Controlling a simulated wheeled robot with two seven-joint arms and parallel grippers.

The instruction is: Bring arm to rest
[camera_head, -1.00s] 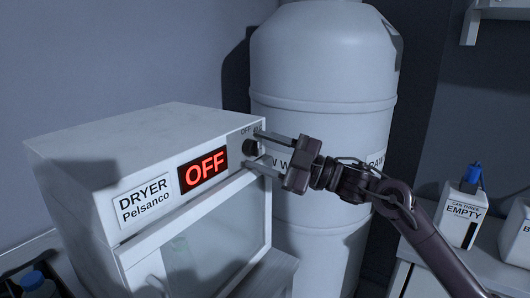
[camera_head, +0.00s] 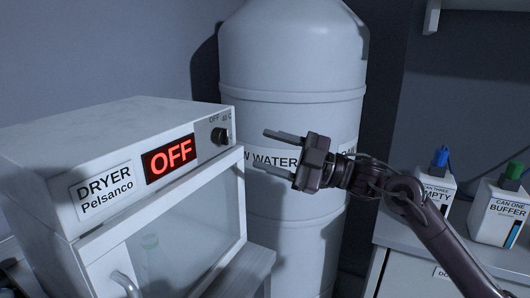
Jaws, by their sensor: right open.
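My right gripper (camera_head: 282,154) is open and empty, with its two fingers pointing left. It is in front of the white water tank and to the right of the dryer, apart from the dryer's knob. My right arm (camera_head: 418,213) comes in from the lower right. The white dryer (camera_head: 95,148) stands at the left, its red display (camera_head: 169,158) reading OFF. Its dark knob (camera_head: 219,136) is at the top right of its front. My left gripper is not in view.
A large white tank (camera_head: 290,65) stands behind my gripper. At the right, a counter holds a can with a blue cap (camera_head: 440,157) and the can labelled CAN ONE BUFFER (camera_head: 497,212). A shelf (camera_head: 480,5) is at the upper right. The dryer door has a handle (camera_head: 127,284).

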